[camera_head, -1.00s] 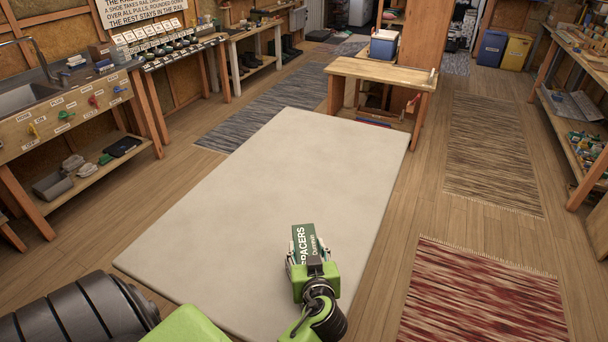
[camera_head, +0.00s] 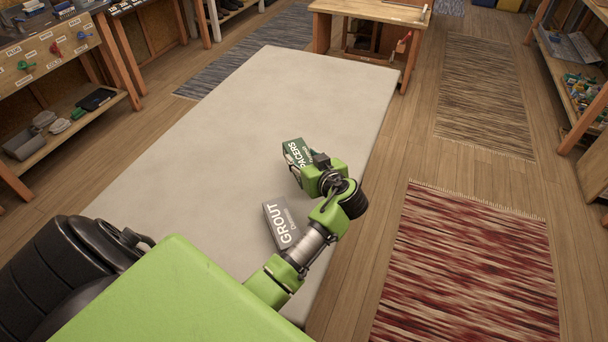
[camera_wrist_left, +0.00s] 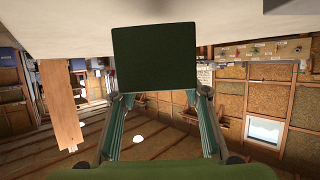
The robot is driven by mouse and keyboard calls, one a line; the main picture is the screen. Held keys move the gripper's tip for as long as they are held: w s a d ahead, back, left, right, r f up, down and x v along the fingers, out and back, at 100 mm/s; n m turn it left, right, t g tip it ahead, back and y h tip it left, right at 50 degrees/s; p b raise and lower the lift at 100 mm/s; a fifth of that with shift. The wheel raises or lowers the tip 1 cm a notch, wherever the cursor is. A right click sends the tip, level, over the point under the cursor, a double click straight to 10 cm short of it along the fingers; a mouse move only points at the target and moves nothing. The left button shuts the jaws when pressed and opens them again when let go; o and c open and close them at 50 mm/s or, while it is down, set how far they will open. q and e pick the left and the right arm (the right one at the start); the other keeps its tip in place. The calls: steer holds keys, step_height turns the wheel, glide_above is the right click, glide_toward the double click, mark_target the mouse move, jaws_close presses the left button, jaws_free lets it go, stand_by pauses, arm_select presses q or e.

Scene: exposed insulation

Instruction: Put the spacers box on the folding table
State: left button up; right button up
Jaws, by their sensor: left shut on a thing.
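The green spacers box (camera_head: 298,154), with white lettering, is in my left gripper (camera_head: 312,170), over the right part of the long off-white folding table (camera_head: 230,130). In the left wrist view the box (camera_wrist_left: 154,58) shows as a dark green face at the ends of the fingers (camera_wrist_left: 154,100). The pale tabletop (camera_wrist_left: 200,20) lies along the top of that view, close to the box. I cannot tell whether the box touches it. My right gripper is not in view.
A grey grout box (camera_head: 280,222) lies on the table just nearer than the spacers box, beside my arm. The table's far and left parts are clear. A wooden workbench (camera_head: 372,12) stands beyond the far end, and a red rug (camera_head: 470,270) lies to the right.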

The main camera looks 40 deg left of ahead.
arm_select(q)
steer(key=shift+w+a+f+b, duration=0.25)
steer(key=shift+w+f+b, duration=0.1)
steer(key=shift+f, duration=0.2)
steer(key=shift+w+a+f+b, duration=0.2)
steer(key=shift+w+f+b, duration=0.15)
steer(key=shift+f, duration=0.2)
step_height(320, 180, down, 3)
steer(key=shift+f+b, duration=0.1)
steer(key=shift+b, duration=0.85)
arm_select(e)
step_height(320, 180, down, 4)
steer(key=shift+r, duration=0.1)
arm_select(q)
steer(key=o, duration=1.2)
steer(key=shift+c, duration=0.2)
steer(key=p+v, duration=0.3)
steer(key=v, duration=0.8)
steer(key=shift+p, duration=0.3)
steer(key=shift+s+d+r, duration=0.25)
steer(key=shift+d+r, duration=0.1)
steer(key=shift+d, duration=0.05)
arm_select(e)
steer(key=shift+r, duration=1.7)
